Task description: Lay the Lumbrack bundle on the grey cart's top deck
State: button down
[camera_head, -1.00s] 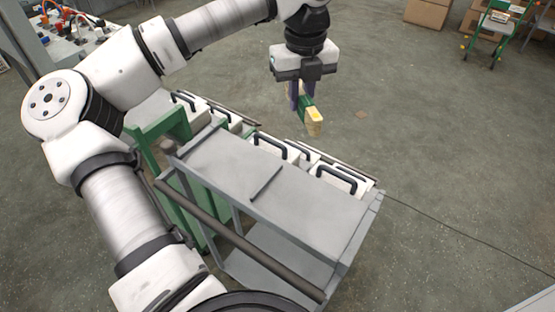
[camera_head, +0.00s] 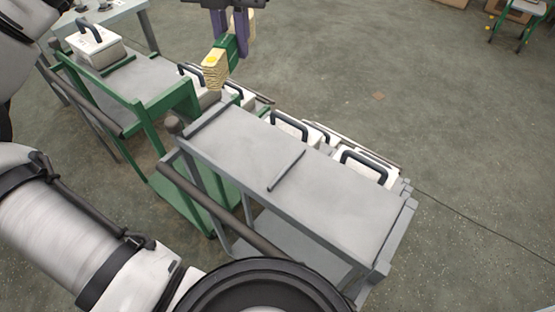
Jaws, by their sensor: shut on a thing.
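My gripper (camera_head: 230,28) is at the top of the view, its purple-grey fingers shut on the bundle. The bundle (camera_head: 213,72) is a pale yellow stack with a green band and a yellow spot on its near end. It hangs in the air behind the left end of the grey cart, apart from the deck as far as I can tell. The grey cart's top deck (camera_head: 330,195) is bare, with a low ridge across its middle. The bundle's far end is partly hidden by my gripper.
White boxes with dark handles (camera_head: 290,127) line the grey cart's far side. A dark bar handle (camera_head: 225,210) runs along the grey cart's near side. Open floor lies to the right.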

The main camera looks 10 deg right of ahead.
aim_at(246, 142)
notch_tip(246, 142, down, 19)
jog(key=shift+r+p, duration=0.1)
jog(key=shift+p, duration=0.65)
jog(key=shift+f, duration=0.3)
jog(key=shift+f+b, duration=0.25)
jog(key=shift+b, duration=0.1)
jog(key=c, duration=1.4)
grip_release()
jog(key=shift+r, duration=0.1)
jog(key=shift+r, duration=0.1)
